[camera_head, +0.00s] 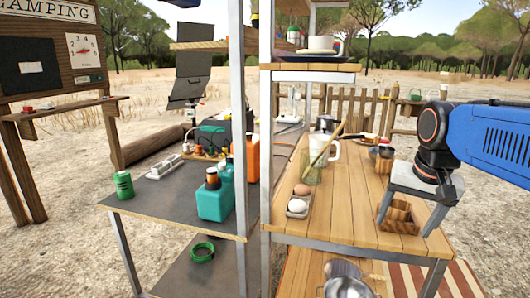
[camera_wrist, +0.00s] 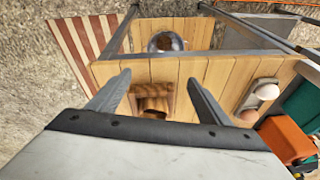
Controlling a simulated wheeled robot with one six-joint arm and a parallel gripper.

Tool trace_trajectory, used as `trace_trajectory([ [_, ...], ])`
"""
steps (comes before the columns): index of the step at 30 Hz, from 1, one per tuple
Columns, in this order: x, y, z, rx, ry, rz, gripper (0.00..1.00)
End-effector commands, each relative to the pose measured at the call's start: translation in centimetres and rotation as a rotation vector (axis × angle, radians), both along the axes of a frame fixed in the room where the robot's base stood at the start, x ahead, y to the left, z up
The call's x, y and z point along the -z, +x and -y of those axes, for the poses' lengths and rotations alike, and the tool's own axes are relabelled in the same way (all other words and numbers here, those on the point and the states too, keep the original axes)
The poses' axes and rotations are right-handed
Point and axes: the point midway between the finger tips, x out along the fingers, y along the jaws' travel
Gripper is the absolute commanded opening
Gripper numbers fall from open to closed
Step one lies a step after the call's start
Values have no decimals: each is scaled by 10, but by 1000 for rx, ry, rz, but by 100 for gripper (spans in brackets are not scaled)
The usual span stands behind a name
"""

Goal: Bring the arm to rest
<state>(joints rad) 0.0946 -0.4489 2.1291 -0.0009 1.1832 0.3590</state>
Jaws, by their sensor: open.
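My gripper (camera_head: 404,229) hangs from the end of my blue arm on the right of the head view, with its fingers pointing down. In the wrist view my gripper (camera_wrist: 158,78) shows its two grey fingers spread apart with nothing held between them. It is above the near right part of the wooden table (camera_head: 340,226). A small wooden box (camera_head: 400,217) stands on the table under and behind the fingers. The box also shows between the fingers in the wrist view (camera_wrist: 153,92). Whether the fingertips touch the box or table cannot be told.
An egg tray (camera_head: 298,207), a glass jug (camera_head: 330,155) and pans stand on the table to the left and behind. A metal shelf post (camera_head: 267,150) rises at the table's left. A metal bowl (camera_head: 348,288) sits on the lower shelf. A teal bottle (camera_head: 212,203) stands further left.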

Motion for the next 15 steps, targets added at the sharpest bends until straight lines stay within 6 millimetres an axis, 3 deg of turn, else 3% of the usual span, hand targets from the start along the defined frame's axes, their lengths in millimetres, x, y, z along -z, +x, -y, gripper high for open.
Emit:
trace_trajectory([
  [1, 10, -16, -5, -41, -10, 12, 72],
  [9, 71, -85, -24, -270, -75, 80, 72],
  [15, 109, -118, -32, -391, -114, 116, 72],
])
